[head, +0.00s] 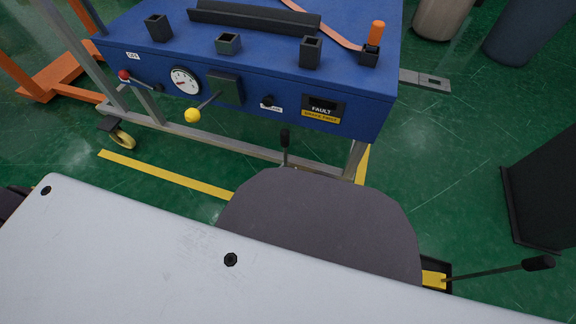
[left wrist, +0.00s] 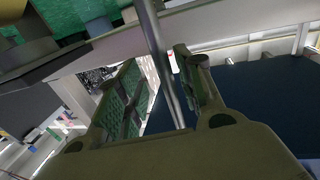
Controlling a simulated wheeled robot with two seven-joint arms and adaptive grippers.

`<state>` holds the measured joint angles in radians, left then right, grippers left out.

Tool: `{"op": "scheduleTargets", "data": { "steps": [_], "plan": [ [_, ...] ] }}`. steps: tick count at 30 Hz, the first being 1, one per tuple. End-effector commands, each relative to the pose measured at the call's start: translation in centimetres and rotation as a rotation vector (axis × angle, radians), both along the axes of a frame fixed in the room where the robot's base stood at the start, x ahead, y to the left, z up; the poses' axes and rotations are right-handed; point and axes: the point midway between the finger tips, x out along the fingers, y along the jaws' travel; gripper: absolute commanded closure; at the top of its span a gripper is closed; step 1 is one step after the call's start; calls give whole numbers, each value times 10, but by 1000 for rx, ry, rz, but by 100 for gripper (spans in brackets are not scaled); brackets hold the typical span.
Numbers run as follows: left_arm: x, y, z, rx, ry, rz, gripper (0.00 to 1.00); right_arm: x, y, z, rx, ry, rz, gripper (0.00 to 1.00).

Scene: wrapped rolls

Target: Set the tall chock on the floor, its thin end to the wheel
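A caster wheel with a yellow rim (head: 122,138) stands on the green floor under the left end of the blue bench. A yellow piece (head: 433,279) in a black holder shows at the lower right, with a thin rod ending in a black grip (head: 538,263). It may be a chock, but most of it is hidden behind a pale panel, so its height and thin end cannot be told. My left gripper (left wrist: 156,62) shows in the left wrist view with its two fingers apart. A grey metal pole (left wrist: 160,55) crosses between them, apparently beyond. My right gripper is not in view.
The blue bench (head: 255,48) on a grey frame fills the upper middle, with sockets, a gauge and levers. Another black-gripped rod (head: 285,138) stands in front of it. A black box (head: 545,190) is at the right. Yellow floor tape (head: 165,174) crosses open green floor.

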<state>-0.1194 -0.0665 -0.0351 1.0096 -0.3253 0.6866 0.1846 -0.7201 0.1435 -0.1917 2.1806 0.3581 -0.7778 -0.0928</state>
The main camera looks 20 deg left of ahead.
Motion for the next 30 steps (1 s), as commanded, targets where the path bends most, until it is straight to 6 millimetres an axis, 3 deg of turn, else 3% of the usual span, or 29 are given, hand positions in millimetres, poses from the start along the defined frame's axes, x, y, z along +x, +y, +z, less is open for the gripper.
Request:
{"op": "scheduleTargets", "data": {
  "steps": [30],
  "plan": [
    [1, -1, 61, -1, -5, -2, 64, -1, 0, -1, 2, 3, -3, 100]
  ]
}}
